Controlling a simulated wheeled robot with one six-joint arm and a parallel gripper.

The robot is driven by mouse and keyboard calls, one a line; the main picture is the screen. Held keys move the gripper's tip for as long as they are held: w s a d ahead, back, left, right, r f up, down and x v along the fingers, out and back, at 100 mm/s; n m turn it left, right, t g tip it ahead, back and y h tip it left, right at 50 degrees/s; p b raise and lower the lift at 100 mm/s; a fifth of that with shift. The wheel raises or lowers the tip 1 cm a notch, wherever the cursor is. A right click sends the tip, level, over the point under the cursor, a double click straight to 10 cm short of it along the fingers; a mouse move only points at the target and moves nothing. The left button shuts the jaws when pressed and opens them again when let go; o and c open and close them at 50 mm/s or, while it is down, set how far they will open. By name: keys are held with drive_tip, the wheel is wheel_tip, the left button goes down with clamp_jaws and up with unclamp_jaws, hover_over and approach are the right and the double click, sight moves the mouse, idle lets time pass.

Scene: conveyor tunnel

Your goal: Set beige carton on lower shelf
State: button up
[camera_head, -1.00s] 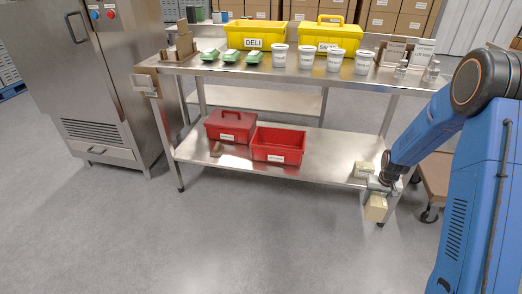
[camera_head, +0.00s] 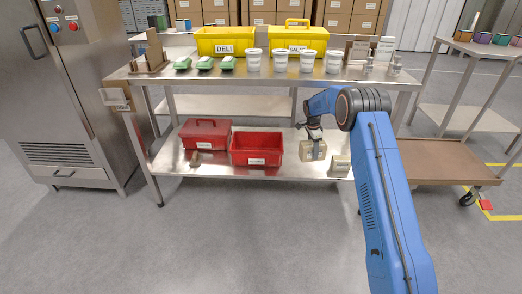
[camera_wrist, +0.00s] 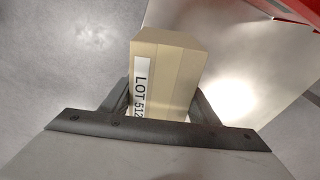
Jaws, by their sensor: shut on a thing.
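My gripper (camera_head: 313,136) is shut on a beige carton (camera_head: 313,152), over the lower shelf (camera_head: 230,172) of the steel table, right of the open red bin. I cannot tell whether the carton touches the shelf. In the wrist view the carton (camera_wrist: 166,75) sits between the two fingers (camera_wrist: 160,105), with a white label reading "LOT 512" on its side, partly cut off by the gripper body.
A lidded red box (camera_head: 205,134) and an open red bin (camera_head: 257,148) stand on the lower shelf. The upper tabletop carries yellow boxes (camera_head: 221,41), white tubs (camera_head: 280,60) and green packs (camera_head: 204,63). A cart (camera_head: 440,165) stands at right.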

drive_tip(key=w+m, duration=0.1)
drive_tip(key=w+a+r+m, duration=0.1)
drive_tip(key=shift+w+m, duration=0.3)
hover_over(309, 167)
drive_tip(key=shift+a+f, duration=0.2)
drive_tip(key=shift+f, duration=2.25)
drive_tip(key=shift+a+f, duration=0.2)
drive_tip(key=shift+f, duration=2.25)
drive_tip(key=shift+f, duration=0.15)
drive_tip(key=o, duration=1.5)
drive_tip(key=shift+a+r, duration=0.25)
drive_tip(key=shift+r, duration=1.7)
drive_tip(key=shift+a+r, duration=0.2)
drive_tip(key=shift+r, duration=1.7)
